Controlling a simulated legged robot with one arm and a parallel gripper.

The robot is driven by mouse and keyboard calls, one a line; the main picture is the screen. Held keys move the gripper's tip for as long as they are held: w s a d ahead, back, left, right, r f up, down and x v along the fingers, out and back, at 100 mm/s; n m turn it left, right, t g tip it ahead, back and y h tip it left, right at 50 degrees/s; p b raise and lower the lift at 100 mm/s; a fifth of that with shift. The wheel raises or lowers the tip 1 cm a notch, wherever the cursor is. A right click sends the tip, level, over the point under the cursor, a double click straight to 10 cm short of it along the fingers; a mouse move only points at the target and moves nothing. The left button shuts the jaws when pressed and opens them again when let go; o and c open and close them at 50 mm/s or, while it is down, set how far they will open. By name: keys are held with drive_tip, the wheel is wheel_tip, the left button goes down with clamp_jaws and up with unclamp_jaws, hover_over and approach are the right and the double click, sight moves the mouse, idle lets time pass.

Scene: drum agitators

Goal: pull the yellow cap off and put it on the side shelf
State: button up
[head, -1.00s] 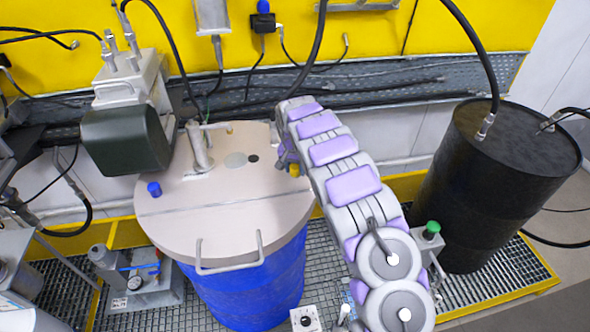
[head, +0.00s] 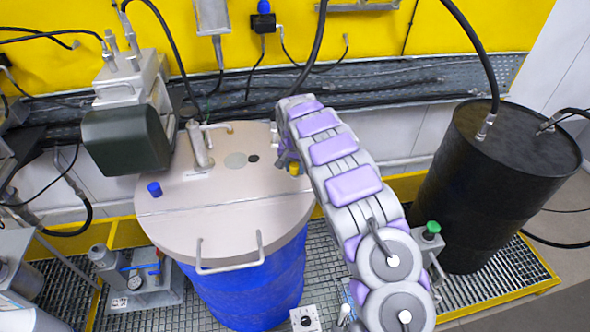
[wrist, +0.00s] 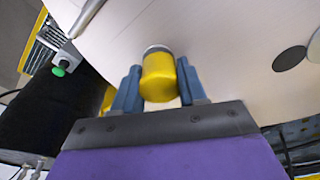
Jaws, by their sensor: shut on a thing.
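The yellow cap (wrist: 159,78) sits between the two blue-grey fingers of my gripper (wrist: 160,88) in the wrist view. A grey round fitting shows right behind the cap, against the drum lid; I cannot tell whether the cap is still seated on it. In the head view the yellow cap (head: 294,169) is a small spot at the right edge of the beige lid (head: 215,185), beside the end of my arm. My gripper's fingers are mostly hidden there by my arm. I cannot make out the side shelf for certain.
The lid covers a blue drum (head: 250,285) and carries a blue cap (head: 154,189), a metal pipe fitting (head: 200,145) and a front handle (head: 230,255). A dark green motor (head: 127,140) stands at left. A black drum (head: 480,190) stands at right, with hoses above.

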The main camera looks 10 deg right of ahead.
sight(295, 164)
drive_tip(key=shift+r+p, duration=0.3)
drive_tip(key=shift+r, duration=2.05)
